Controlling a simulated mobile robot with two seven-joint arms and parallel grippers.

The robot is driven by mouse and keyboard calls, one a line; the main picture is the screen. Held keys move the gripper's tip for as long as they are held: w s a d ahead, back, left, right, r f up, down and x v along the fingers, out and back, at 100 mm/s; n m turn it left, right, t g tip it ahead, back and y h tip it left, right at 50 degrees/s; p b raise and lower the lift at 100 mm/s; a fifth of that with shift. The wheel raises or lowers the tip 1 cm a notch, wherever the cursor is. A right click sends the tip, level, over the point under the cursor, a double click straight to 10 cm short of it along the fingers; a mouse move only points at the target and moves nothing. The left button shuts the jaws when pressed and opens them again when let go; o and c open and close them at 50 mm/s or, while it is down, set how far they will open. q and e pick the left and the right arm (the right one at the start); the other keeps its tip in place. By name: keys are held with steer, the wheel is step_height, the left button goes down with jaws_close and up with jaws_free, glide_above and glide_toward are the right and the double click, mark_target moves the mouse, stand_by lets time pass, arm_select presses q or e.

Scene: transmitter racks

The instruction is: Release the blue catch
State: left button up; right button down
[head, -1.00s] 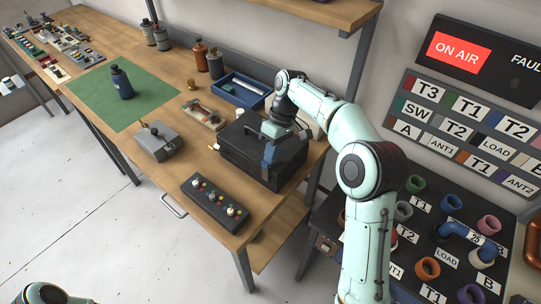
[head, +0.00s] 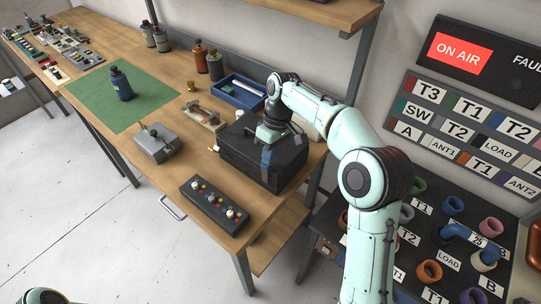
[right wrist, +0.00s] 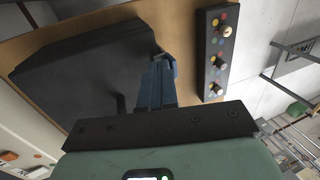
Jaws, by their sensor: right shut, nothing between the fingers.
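A black case (head: 236,160) stands on the wooden bench, with its lid down. My right gripper (head: 266,163) is at the case's front right side, its blue-grey fingers pointing down. In the right wrist view the shut, empty fingers (right wrist: 156,88) reach to the edge of the case (right wrist: 75,78). A small blue piece, which looks like the catch (right wrist: 174,68), shows at their tips. I cannot tell if they touch it. In the head view the fingers and catch merge into one blue patch. My left gripper is out of view.
A black control box (head: 213,204) with several knobs lies in front of the case. A grey metal box (head: 157,144) stands to the left, and a blue tray (head: 238,92) lies behind. A dark panel with coloured rings (head: 447,238) stands at the right.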

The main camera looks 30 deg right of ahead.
steer(key=shift+s+a+t+h+b, duration=0.35)
steer(key=shift+a+h+b, duration=0.2)
steer(key=shift+a+h, duration=0.35)
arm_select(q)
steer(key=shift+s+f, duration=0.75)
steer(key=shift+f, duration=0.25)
arm_select(e)
steer(key=shift+d+f+t+h, duration=0.15)
steer(key=shift+f+t+h, duration=0.15)
steer(key=shift+h, duration=0.6)
steer(key=shift+r, duration=0.1)
